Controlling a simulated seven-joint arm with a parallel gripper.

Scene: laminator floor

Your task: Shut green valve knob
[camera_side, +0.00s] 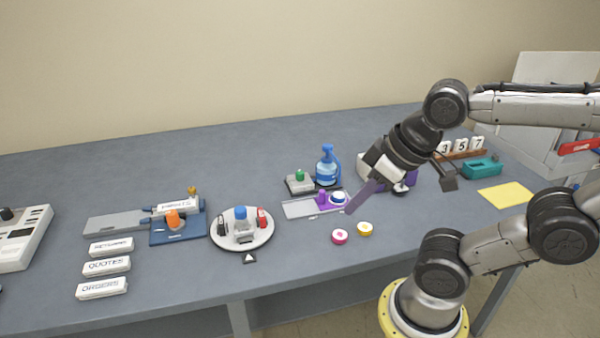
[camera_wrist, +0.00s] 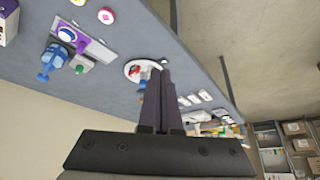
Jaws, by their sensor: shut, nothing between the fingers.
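The green knob (camera_side: 300,175) stands on top of a small grey block with a dark base, at the middle back of the table. It also shows small in the wrist view (camera_wrist: 79,69), beside the blue bottle; its turn position is too small to tell. My gripper (camera_side: 350,210) is shut and empty, its purple-grey fingers pointing down and left above the table. It is in front and to the right of the green knob, apart from it. In the wrist view the closed fingers (camera_wrist: 163,75) point across the table, away from the knob.
A blue spray bottle (camera_side: 327,168) stands right beside the knob's block. A grey plate with purple parts (camera_side: 300,209) lies in front. Pink (camera_side: 340,237) and yellow (camera_side: 364,229) discs lie near my fingers. A round white tray (camera_side: 260,236) with items stands to the left.

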